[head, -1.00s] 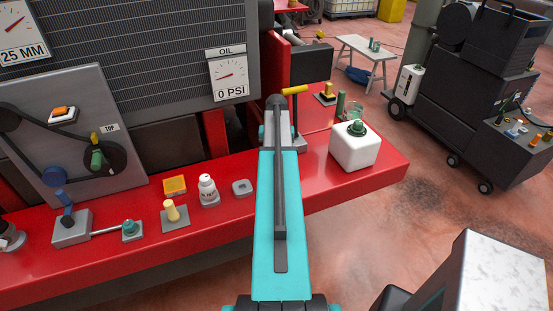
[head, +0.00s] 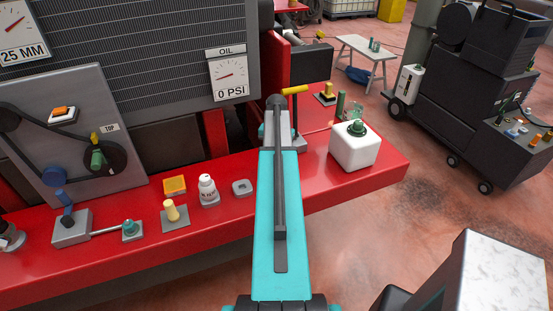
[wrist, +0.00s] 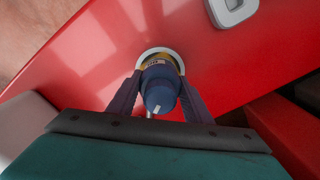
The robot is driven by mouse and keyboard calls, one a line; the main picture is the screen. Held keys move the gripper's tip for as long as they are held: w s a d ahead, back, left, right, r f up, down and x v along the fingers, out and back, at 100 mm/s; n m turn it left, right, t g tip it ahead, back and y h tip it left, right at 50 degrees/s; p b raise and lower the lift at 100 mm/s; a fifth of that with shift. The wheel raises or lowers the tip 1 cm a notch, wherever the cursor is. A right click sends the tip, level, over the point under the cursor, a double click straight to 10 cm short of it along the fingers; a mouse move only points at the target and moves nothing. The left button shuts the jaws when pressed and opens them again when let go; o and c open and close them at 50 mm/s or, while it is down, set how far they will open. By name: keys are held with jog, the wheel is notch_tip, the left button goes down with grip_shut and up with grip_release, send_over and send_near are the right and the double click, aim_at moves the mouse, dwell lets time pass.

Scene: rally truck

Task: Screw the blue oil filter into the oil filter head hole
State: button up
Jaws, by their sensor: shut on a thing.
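The blue oil filter (wrist: 159,96) is between the two fingers of my gripper (wrist: 157,97) in the wrist view. My gripper is shut on it. The filter has a rounded blue end toward the camera and a yellowish band with dark marks at its far end. That far end is over a pale ring (wrist: 148,53) on the red surface, which looks like the rim of the oil filter head hole. The filter hides most of the ring's inside, so I cannot tell how deep it sits. In the head view my teal arm hides the gripper, filter and hole.
The red ledge (head: 330,201) carries a grey block with a hole (head: 242,187), also at the top of the wrist view (wrist: 233,8).

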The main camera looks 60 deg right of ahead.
dwell(0.4)
jog(key=shift+m, duration=0.5)
jog(key=o, duration=0.9)
jog(key=shift+r, duration=0.1)
jog(key=shift+r, duration=5.95)
